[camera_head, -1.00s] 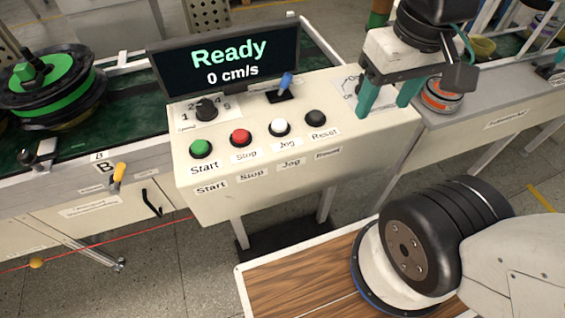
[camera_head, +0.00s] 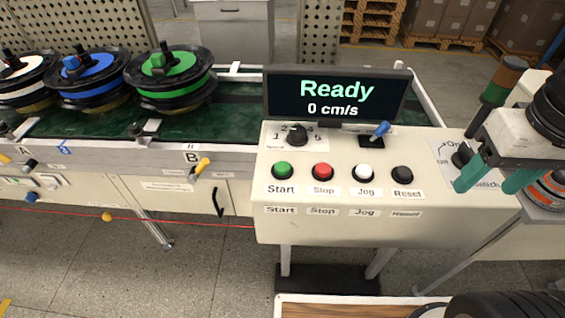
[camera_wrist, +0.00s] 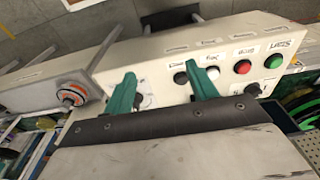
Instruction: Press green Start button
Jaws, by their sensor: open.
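The green Start button (camera_head: 283,170) is at the left end of a row on the sloped control panel (camera_head: 300,230). It also shows at the right in the wrist view (camera_wrist: 274,62). Beside it are the red Stop button (camera_head: 322,171), white Jog button (camera_head: 363,172) and black Reset button (camera_head: 402,174). The display (camera_head: 336,96) reads "Ready" and "0 cm/s". My gripper (camera_head: 495,185) is open and empty, with two green fingers apart over the panel's right end, near the On/Off switch, well right of the Start button. In the wrist view my gripper (camera_wrist: 165,82) partly hides a knob.
A blue-tipped lever (camera_head: 380,130) and a speed knob (camera_head: 297,134) stand behind the buttons. Reels, including a green one (camera_head: 170,80), sit on the conveyor at the left. A yellow-handled lever (camera_head: 201,166) is left of the panel. The space above the Start button is clear.

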